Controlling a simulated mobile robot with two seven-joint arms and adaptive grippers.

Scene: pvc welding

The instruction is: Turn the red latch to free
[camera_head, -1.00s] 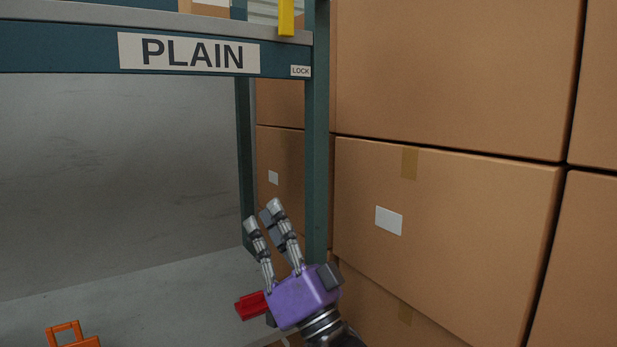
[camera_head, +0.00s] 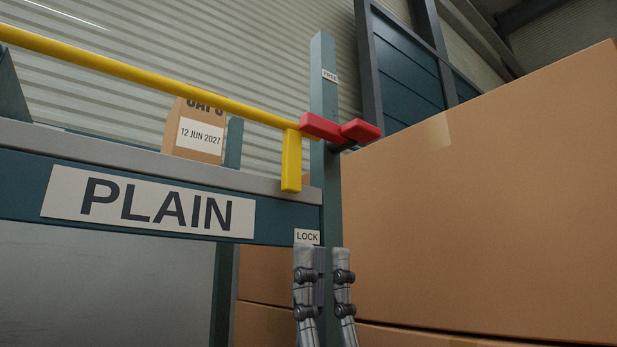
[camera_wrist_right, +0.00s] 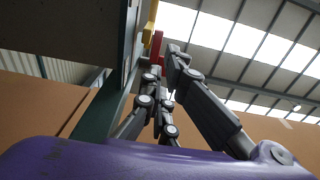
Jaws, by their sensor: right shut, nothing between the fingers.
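A second label, apparently FREE (camera_head: 330,76), is higher on the post. My right gripper (camera_head: 323,258) is shut and empty, fingers upward, in front of the post just below the LOCK label and below the latch. In the right wrist view the fingers (camera_wrist_right: 165,62) point up toward a red part (camera_wrist_right: 153,46). My left gripper is out of view.
The teal post (camera_head: 324,190) and shelf beam with the PLAIN sign (camera_head: 150,203) stand close to my fingers. A large cardboard box (camera_head: 490,210) fills the right side. A carton (camera_head: 197,132) stands on the shelf. The space in front of the latch looks clear.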

